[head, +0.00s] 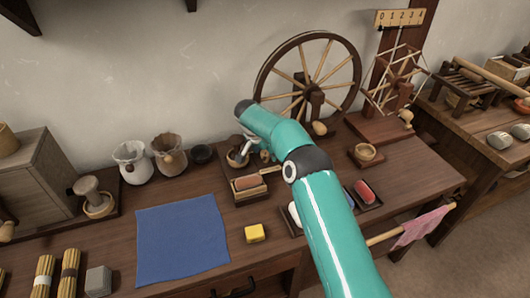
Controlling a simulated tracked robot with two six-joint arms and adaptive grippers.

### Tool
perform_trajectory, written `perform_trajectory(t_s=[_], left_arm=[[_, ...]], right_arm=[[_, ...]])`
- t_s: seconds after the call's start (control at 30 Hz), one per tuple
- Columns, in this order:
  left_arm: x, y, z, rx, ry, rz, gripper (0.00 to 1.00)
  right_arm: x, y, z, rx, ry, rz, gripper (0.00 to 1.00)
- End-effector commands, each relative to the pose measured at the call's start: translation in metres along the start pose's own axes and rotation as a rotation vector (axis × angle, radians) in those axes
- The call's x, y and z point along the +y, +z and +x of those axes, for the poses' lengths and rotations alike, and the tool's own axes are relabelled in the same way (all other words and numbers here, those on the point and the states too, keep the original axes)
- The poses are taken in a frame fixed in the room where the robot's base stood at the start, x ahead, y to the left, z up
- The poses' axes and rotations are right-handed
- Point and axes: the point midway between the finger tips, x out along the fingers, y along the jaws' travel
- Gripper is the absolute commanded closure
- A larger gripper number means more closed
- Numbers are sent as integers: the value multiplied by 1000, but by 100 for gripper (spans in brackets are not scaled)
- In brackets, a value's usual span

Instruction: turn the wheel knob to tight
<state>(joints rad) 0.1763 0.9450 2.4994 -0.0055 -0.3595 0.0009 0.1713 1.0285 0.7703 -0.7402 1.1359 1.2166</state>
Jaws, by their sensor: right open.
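The spinning wheel (309,98) stands upright at the back of the table, with a dark rim and pale spokes. A round wooden knob (320,128) shows low at the wheel's base, just right of my arm; I take it for the wheel knob. Any mark for tight is not legible. My right arm reaches in from the bottom and partly covers the wheel's foot. My right gripper (246,150) is open, small and partly hidden, left of the wheel and apart from the knob. It is over or beside a dark bowl (237,160). My left gripper is not in view.
A yarn winder (395,83) with its own knob (406,116) stands right of the wheel. A brush block (248,187), a yellow block (255,233) and a blue cloth (182,240) lie in front. Two lined jars (134,163) stand at left. A rod with pink cloth (424,228) juts out at right.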

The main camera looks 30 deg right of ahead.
Motion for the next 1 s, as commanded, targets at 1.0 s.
perform_trajectory(t_s=[1.0], left_arm=[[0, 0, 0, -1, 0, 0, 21]], right_arm=[[0, 0, -117, 0, -1, 0, 37]])
